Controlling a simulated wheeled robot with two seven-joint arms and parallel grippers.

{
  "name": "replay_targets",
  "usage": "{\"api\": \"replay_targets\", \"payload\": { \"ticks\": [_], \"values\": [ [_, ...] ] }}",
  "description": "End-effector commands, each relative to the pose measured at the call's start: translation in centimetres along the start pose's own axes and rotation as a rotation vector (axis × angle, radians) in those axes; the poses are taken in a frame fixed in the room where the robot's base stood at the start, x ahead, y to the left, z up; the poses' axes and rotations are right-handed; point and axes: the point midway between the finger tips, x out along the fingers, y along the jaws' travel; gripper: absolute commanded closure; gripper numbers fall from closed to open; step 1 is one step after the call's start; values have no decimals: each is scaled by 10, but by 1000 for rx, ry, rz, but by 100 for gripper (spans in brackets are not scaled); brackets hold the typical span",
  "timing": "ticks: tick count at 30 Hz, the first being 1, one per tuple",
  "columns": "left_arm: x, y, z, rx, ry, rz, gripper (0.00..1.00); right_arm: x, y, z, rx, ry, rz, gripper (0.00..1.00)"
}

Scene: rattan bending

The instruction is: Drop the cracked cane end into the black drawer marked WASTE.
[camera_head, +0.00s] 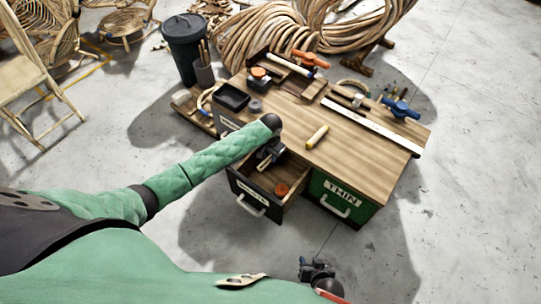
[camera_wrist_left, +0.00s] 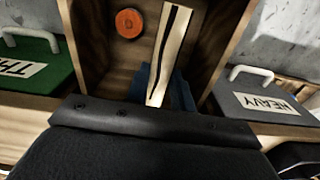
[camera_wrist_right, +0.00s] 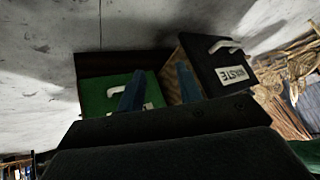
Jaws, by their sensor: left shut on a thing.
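The black drawer marked WASTE (camera_wrist_right: 222,73) is pulled open at the front of the bench; in the head view its front (camera_head: 243,190) has a partly hidden label. My left gripper (camera_head: 268,160) is over the drawer's opening. It is shut on the cracked cane end (camera_wrist_left: 172,45), a pale piece with a dark split along it, pointing into the drawer. Whether the cane touches the drawer floor I cannot tell. My right gripper (camera_wrist_right: 160,88) is open and empty, low in front of the bench; the head view shows it near the bottom edge (camera_head: 318,268).
An orange disc (camera_wrist_left: 129,23) lies in the drawer. The green THIN drawer (camera_head: 341,197) and the grey HEAVY drawer (camera_wrist_left: 262,102) flank it. The bench top (camera_head: 345,150) carries a yellow rod (camera_head: 317,136), clamps and a straightedge. A black bin (camera_head: 186,45) stands behind left.

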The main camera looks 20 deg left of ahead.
Motion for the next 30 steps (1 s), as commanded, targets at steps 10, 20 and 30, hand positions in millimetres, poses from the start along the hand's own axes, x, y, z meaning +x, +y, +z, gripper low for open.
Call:
{"api": "replay_targets", "payload": {
  "ticks": [10,20,30],
  "values": [
    [4,0,0,0,0,0,98,12,3,14,1,16,3,65],
    [4,0,0,0,0,0,63,12,3,14,1,16,2,65],
    [4,0,0,0,0,0,51,12,3,14,1,16,3,65]
  ]
}}
